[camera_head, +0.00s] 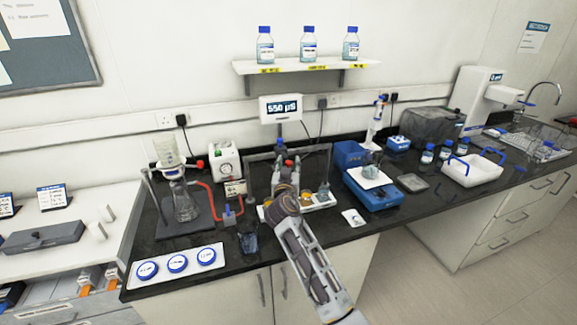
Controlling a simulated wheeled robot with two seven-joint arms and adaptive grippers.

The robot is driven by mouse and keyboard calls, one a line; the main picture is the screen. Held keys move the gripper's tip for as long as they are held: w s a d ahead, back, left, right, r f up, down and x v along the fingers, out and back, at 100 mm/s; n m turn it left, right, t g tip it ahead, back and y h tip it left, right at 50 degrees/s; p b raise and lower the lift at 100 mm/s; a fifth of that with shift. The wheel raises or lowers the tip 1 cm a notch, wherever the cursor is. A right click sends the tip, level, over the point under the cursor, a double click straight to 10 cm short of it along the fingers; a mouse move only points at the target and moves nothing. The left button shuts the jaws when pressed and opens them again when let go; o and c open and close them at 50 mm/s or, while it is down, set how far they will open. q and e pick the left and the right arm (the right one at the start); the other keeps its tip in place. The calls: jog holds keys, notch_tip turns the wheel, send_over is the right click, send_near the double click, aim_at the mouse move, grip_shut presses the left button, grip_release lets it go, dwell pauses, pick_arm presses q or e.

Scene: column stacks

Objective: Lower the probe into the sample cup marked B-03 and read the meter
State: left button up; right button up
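The meter (280,107) stands at the back of the black bench, and its display appears to read 550 µS. My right arm reaches in from the bottom, and its gripper (287,176) is over a white tray (326,204) in front of the meter. My own wrist covers much of the gripper, so I cannot tell whether the fingers are open or what they hold. Orange-coloured cups (306,197) show on both sides of the wrist. No B-03 mark is legible. The probe cannot be made out clearly. My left gripper is not in view.
Left of the arm stand a flask (186,205) with red tubing and a small beaker (248,240). A white tray of blue-lidded jars (178,263) lies at the front left. A blue balance (372,190) stands close on the right. A bottle shelf (300,67) hangs above.

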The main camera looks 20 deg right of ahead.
grip_shut()
jog(key=shift+d+r+p, duration=0.1)
jog(key=shift+r+p, duration=0.6)
jog(key=shift+r, duration=2.5)
jog(key=shift+c, duration=0.2)
grip_release()
jog(key=shift+o, duration=1.3)
notch_tip(320, 180, up, 10)
